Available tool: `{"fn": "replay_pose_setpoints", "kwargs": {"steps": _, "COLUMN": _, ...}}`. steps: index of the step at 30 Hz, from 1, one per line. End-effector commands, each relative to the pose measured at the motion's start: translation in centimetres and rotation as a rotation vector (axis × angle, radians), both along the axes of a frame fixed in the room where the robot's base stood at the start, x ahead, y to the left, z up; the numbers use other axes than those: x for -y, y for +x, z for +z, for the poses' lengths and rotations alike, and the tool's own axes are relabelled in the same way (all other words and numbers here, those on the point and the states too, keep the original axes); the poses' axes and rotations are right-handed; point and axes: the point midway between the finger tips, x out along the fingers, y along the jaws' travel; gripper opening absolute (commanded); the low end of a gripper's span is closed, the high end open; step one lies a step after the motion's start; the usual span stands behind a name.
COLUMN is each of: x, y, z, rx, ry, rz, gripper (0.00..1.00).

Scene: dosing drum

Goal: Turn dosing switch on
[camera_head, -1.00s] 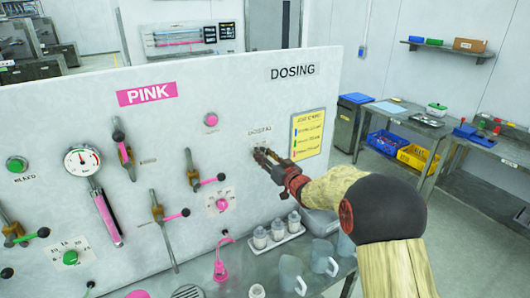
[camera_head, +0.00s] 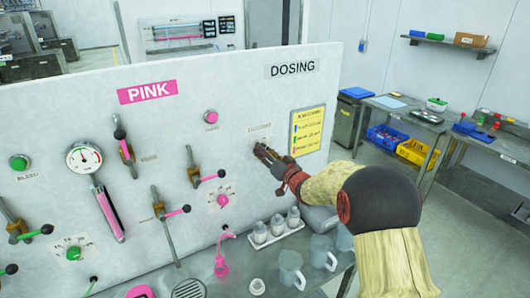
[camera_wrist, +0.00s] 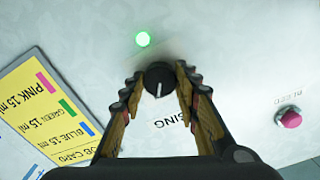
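The dosing switch (camera_wrist: 159,79) is a small black round knob with a white mark, seen in the wrist view on the pale panel. Its mark points toward the bottom of that view, which shows the panel's text upside down. My gripper (camera_wrist: 160,76) has one fingertip on each side of the knob, and both appear to touch it.
A yellow job card (camera_head: 307,131) is right of my gripper. A pink button (camera_head: 211,117) and levers (camera_head: 194,170) are on the panel to the left. Bottles in a white tray (camera_head: 277,231) and clear jugs (camera_head: 320,252) stand on the bench below.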

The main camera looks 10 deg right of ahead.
Motion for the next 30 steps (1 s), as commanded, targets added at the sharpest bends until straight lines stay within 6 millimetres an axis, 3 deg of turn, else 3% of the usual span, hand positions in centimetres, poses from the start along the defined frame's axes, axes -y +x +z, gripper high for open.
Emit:
{"fn": "replay_pose_setpoints", "kwargs": {"steps": 9, "x": 0.0, "y": 0.0, "z": 0.0, "rx": 0.000, "ry": 0.000, "rz": 0.000, "gripper": 0.49}}
{"fn": "replay_pose_setpoints", "kwargs": {"steps": 20, "x": 0.1, "y": -0.3, "z": 0.0, "rx": 0.000, "ry": -0.001, "rz": 0.000, "gripper": 0.50}}
{"fn": "replay_pose_setpoints", "kwargs": {"steps": 25, "x": 0.9, "y": -2.3, "z": 0.1, "rx": 0.000, "ry": -0.001, "rz": -0.002, "gripper": 0.50}}
{"fn": "replay_pose_setpoints", "kwargs": {"steps": 30, "x": 2.0, "y": -5.6, "z": 0.1, "rx": 0.000, "ry": 0.000, "rz": -0.003, "gripper": 0.50}}
